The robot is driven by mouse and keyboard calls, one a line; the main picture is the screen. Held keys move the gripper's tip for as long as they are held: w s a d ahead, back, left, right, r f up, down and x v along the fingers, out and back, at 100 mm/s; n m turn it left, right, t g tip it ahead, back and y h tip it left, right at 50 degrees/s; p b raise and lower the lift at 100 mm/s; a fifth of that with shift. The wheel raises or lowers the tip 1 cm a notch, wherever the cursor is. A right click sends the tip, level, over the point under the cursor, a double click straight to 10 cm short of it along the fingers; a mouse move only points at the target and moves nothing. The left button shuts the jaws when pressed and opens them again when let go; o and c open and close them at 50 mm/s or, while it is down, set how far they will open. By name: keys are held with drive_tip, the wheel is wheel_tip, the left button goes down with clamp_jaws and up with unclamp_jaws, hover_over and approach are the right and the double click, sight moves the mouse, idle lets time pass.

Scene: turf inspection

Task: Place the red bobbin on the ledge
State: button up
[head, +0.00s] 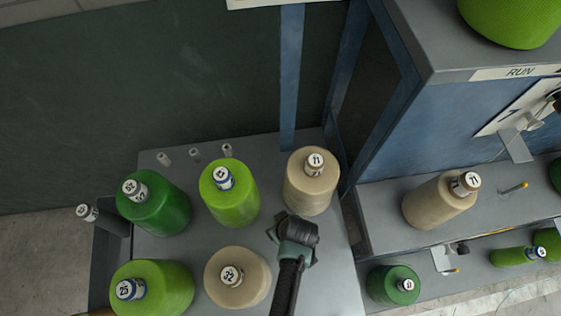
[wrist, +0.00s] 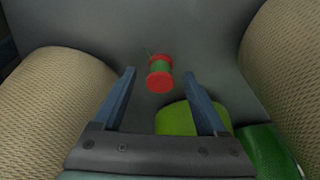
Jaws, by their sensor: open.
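The red bobbin (wrist: 160,75) is small, with red ends and a green middle. In the wrist view it is on the grey surface, upper centre, beyond and between my fingertips. My gripper (wrist: 160,73) is open, with two blue-grey fingers and nothing held. In the head view my gripper (head: 297,232) is over the right part of the cone-covered grey table (head: 190,246); its fingers and the bobbin are hidden there. Which surface is the ledge I cannot tell for sure; a grey shelf (head: 380,232) stands at right.
Beige cones (head: 312,188) (head: 240,282) stand close to my gripper, one on each side in the wrist view. Green cones (head: 160,208) (head: 232,196) (head: 165,288) fill the table's left. Blue posts (head: 292,75) rise at the back.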

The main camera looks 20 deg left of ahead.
drive_tip(key=shift+f, duration=0.2)
clamp_jaws()
idle(0.3)
drive_tip(key=shift+r, duration=0.1)
